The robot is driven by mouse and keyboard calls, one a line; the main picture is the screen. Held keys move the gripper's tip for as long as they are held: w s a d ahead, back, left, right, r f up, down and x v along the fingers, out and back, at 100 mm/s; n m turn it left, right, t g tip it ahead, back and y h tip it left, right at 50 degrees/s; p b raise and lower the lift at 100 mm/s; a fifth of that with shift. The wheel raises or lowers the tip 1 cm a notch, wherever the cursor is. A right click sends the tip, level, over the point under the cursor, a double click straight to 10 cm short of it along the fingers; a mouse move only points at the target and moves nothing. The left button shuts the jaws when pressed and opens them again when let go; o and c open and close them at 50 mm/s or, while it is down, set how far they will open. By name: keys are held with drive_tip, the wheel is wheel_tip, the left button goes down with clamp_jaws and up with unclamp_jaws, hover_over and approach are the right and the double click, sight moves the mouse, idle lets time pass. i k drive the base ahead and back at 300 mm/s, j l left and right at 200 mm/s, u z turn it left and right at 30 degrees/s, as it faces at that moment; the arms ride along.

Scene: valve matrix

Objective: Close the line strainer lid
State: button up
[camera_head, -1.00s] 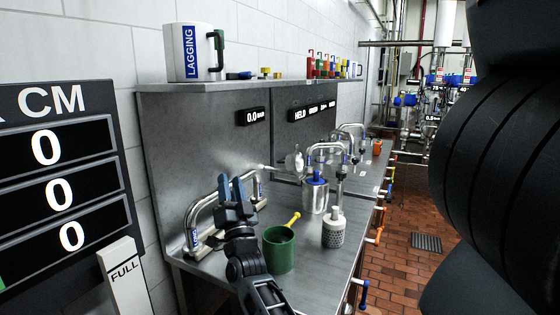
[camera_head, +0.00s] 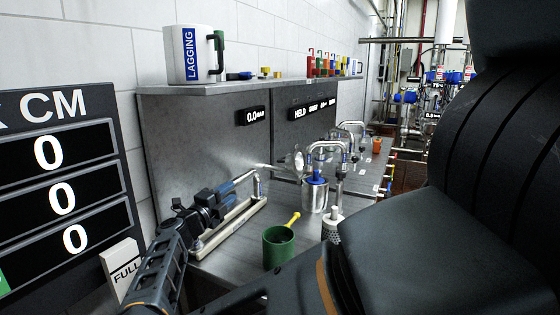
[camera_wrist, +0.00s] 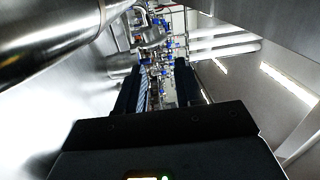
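A round, pale metal disc (camera_head: 296,160), possibly the strainer lid, stands raised behind the blue-topped steel pot (camera_head: 315,194), well right of my gripper. I cannot tell for sure which part is the lid. A perforated metal basket (camera_head: 332,228) is partly hidden by my arm.
A green cup (camera_head: 278,247) with a yellow-handled tool (camera_head: 293,219) stands on the bench at the front. A shelf (camera_head: 250,83) above holds a LAGGING mug (camera_head: 188,53). A large pipe (camera_wrist: 60,35) passes close to my gripper in the wrist view.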

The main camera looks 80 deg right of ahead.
sight(295, 162)
drive_tip(key=k+l, duration=0.1)
drive_tip(key=l, duration=0.35)
drive_tip(key=k+l, duration=0.1)
drive_tip(key=l, duration=0.4)
drive_tip(key=k+l, duration=0.1)
drive_tip(key=l, duration=0.35)
